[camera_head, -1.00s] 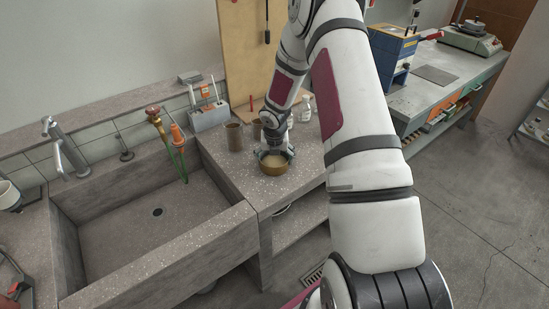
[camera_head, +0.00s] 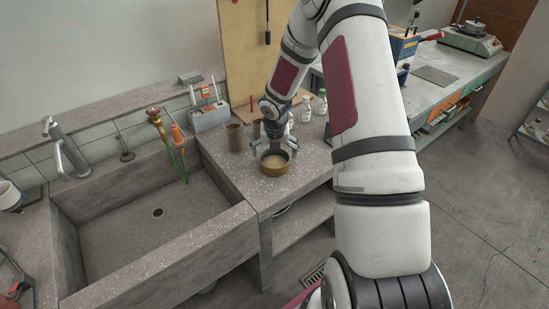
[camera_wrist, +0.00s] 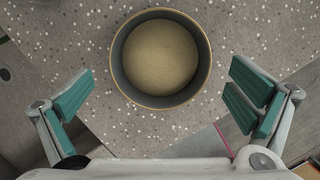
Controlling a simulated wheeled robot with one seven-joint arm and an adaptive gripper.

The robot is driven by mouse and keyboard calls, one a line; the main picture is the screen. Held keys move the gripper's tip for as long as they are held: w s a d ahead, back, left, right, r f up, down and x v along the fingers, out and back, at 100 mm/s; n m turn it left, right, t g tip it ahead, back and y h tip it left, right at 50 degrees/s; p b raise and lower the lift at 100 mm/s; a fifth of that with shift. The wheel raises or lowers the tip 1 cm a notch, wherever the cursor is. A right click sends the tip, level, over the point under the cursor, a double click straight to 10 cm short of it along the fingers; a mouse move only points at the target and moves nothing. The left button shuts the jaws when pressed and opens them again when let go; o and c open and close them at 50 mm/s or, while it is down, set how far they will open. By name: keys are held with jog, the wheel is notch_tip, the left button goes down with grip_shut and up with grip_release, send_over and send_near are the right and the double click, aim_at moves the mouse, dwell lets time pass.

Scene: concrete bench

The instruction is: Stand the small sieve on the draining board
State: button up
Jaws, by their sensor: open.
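The small sieve (camera_head: 274,164), a round brass-coloured ring with a pale mesh bottom, stands on the speckled concrete top (camera_head: 238,180) to the right of the sink. In the wrist view the sieve (camera_wrist: 160,57) lies at the top middle, seen from above, and looks empty. My gripper (camera_head: 276,148) is just above and behind it in the head view. In the wrist view my gripper (camera_wrist: 160,100) is open, its green pads wide apart to either side of the sieve's near part, not touching it. I cannot tell the exact height between them.
A deep concrete sink (camera_head: 150,215) takes up the left. Brown cylinders (camera_head: 234,137) stand behind the sieve, and small bottles (camera_head: 306,110) are to the back right. A tool holder (camera_head: 208,117) is by the wall. The top's front edge is close to the sieve.

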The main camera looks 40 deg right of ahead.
jog(key=s+a+r+m+h, duration=0.1)
jog(key=s+a+r+m, duration=0.3)
jog(key=r, duration=0.5)
jog(key=s+a+r+m, duration=0.3)
jog(key=s+r+m, duration=0.15)
jog(key=r, duration=0.55)
jog(key=s+a+r+m+h, duration=0.1)
jog(key=s+a+r+m, duration=0.25)
jog(key=r+m, duration=0.4)
jog(key=s+a+r+m+t+y, duration=0.1)
jog(key=s+a+r+m, duration=0.3)
jog(key=s, duration=0.5)
jog(key=s+a+r+m+t+y, duration=0.1)
jog(key=s+a+r+m, duration=0.3)
jog(key=s+m, duration=0.5)
jog(key=shift+s+a+r+t+y+p, duration=0.3)
jog(key=shift+a+y, duration=0.6)
jog(key=shift+a, duration=0.45)
